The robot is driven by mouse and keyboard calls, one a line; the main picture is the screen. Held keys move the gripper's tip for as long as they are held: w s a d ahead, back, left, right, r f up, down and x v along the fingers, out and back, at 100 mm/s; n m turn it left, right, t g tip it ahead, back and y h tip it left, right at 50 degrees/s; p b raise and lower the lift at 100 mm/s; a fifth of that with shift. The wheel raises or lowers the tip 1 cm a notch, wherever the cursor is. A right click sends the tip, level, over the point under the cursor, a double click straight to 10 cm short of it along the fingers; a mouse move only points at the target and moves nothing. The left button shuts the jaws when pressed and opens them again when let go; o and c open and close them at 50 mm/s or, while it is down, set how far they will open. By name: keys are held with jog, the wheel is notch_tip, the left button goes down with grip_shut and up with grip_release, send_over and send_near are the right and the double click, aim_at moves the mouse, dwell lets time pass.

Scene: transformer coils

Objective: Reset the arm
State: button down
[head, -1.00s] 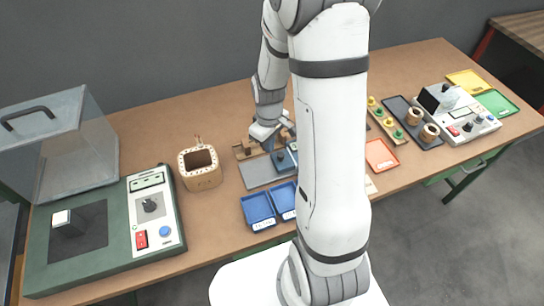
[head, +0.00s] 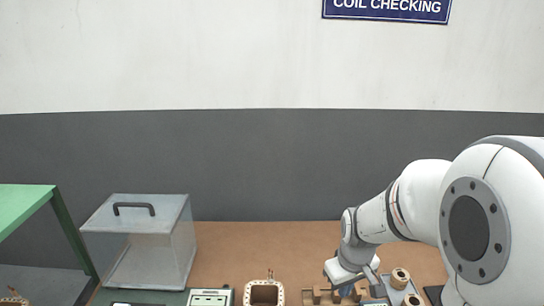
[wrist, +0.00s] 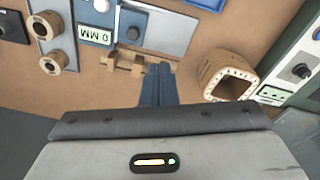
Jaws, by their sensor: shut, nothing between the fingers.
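My gripper (wrist: 160,70) is shut and empty, its blue fingers together in the wrist view. They point over the bench beside a wooden holder with pegs (wrist: 130,67), above the brown top. I cannot tell the gap to the holder.
A square wooden coil (wrist: 228,80) stands right of my fingers. Round coils (wrist: 53,62) and a small display (wrist: 97,36) lie left. A clear lidded box (head: 150,250) stands at the bench's left, by the green tester (head: 210,297). A grey wall (head: 270,165) is behind.

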jog(key=s+a+r+m+t, duration=0.2)
jog(key=s+r+m, duration=0.2)
jog(key=s+r, duration=0.7)
jog(key=shift+s+a+r, duration=0.15)
jog(key=shift+a+r, duration=0.05)
jog(key=shift+a, duration=0.05)
jog(key=w+d+f+n+g+b, duration=0.1)
jog(key=w+f+n+b, duration=0.1)
jog(key=w+f, duration=0.3)
jog(key=w+d+f+n+g+b, duration=0.1)
jog(key=w+f+n+b, duration=0.1)
jog(key=f, duration=1)
jog(key=w+f+n+g+b, duration=0.1)
jog(key=w+f+n+b, duration=0.1)
jog(key=w+f, duration=0.5)
jog(key=shift+w+d+f+b, duration=0.3)
jog(key=shift+d+f+b, duration=0.1)
jog(key=shift+f+b, duration=0.3)
dwell(0.5)
